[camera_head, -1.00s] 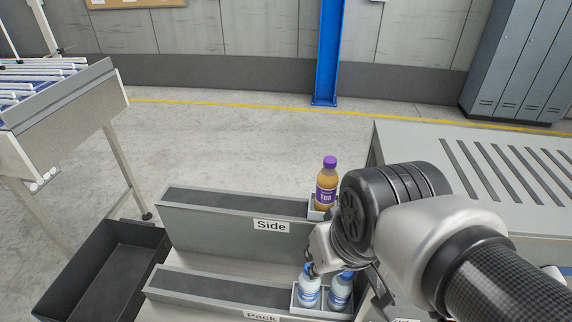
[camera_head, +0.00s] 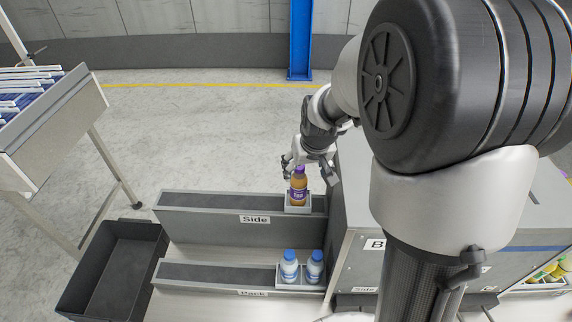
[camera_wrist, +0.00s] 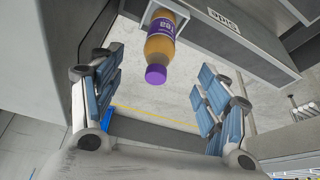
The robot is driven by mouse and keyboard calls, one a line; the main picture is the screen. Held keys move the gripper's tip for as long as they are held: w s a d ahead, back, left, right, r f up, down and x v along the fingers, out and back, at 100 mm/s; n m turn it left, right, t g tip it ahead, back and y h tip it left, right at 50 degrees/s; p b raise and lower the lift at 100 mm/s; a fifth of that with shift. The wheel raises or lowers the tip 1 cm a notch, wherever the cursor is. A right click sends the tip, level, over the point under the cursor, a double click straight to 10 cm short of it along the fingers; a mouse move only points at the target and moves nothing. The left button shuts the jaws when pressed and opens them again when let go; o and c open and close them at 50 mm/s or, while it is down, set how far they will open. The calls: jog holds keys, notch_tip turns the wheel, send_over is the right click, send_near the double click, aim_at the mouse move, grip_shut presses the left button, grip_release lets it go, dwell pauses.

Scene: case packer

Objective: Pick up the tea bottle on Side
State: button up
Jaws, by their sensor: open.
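The tea bottle (camera_head: 298,186) has an amber body, a purple label and a purple cap. It stands upright in a small white holder (camera_head: 298,209) at the right end of the upper shelf labelled Side (camera_head: 200,222). My gripper (camera_head: 308,170) is at the bottle, behind and around its upper part in the head view. In the wrist view my gripper (camera_wrist: 155,95) is open, and the tea bottle (camera_wrist: 160,45) shows between its two blue-padded fingers, cap towards the palm. Neither finger visibly touches it.
Two blue-capped bottles (camera_head: 302,266) stand in a holder on the lower shelf labelled Pack (camera_head: 215,275). A dark bin (camera_head: 108,272) sits at the left. A grey machine marked B (camera_head: 358,262) stands close on the right. A roller conveyor (camera_head: 45,110) is further left.

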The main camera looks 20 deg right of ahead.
aim_at(301, 179)
jog(key=x, duration=0.8)
jog(key=shift+w+f, duration=0.1)
jog(key=shift+f, duration=0.1)
jog(key=x, duration=0.5)
jog(key=shift+w, duration=0.3)
jog(key=shift+s, duration=0.1)
jog(key=shift+c, duration=0.4)
jog(key=c, duration=1.3)
jog(key=shift+r, duration=0.15)
